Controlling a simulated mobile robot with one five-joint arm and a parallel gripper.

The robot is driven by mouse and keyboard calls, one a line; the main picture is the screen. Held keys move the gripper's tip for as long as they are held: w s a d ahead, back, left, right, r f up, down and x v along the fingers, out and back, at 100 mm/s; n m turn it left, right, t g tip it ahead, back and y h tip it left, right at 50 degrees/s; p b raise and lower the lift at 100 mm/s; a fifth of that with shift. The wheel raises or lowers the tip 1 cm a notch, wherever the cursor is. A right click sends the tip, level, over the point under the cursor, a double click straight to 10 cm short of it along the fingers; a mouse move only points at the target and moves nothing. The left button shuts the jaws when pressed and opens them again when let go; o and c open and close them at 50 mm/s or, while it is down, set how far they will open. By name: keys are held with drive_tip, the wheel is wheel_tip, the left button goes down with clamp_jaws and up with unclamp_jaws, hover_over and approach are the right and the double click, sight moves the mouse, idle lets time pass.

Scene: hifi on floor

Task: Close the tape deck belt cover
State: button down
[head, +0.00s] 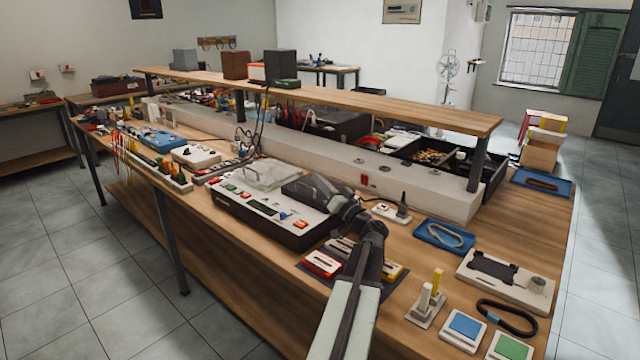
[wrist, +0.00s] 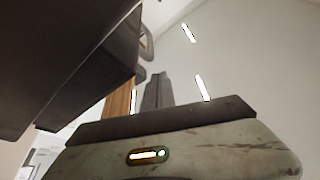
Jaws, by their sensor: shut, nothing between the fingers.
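The tape deck (head: 262,212) is a pale-topped, dark-sided unit on the workbench, with red and green buttons. A dark grey cover (head: 306,188) at its right end looks tilted up; its exact angle is hard to tell. A clear cover (head: 264,174) lies on the deck's back left part. My gripper (head: 338,206) is at the right side of the dark cover, very close to it; I cannot tell whether they touch. In the wrist view my gripper (wrist: 157,90) is shut and empty, pointing up. A large dark slab, perhaps the cover (wrist: 75,60), fills the upper left there.
A blue tray (head: 444,236), a stand with upright pegs (head: 427,303) and a black belt loop (head: 507,318) are to the right. A raised wooden shelf (head: 330,98) runs behind.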

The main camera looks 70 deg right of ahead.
wheel_tip(320, 180, up, 4)
drive_tip(key=p, duration=0.3)
drive_tip(key=d+b+v, duration=0.1)
drive_tip(key=b+v, duration=0.3)
drive_tip(key=v, duration=0.6)
drive_tip(key=shift+s+f, duration=0.35)
drive_tip(key=shift+f, duration=0.1)
drive_tip(key=shift+d+r, duration=0.15)
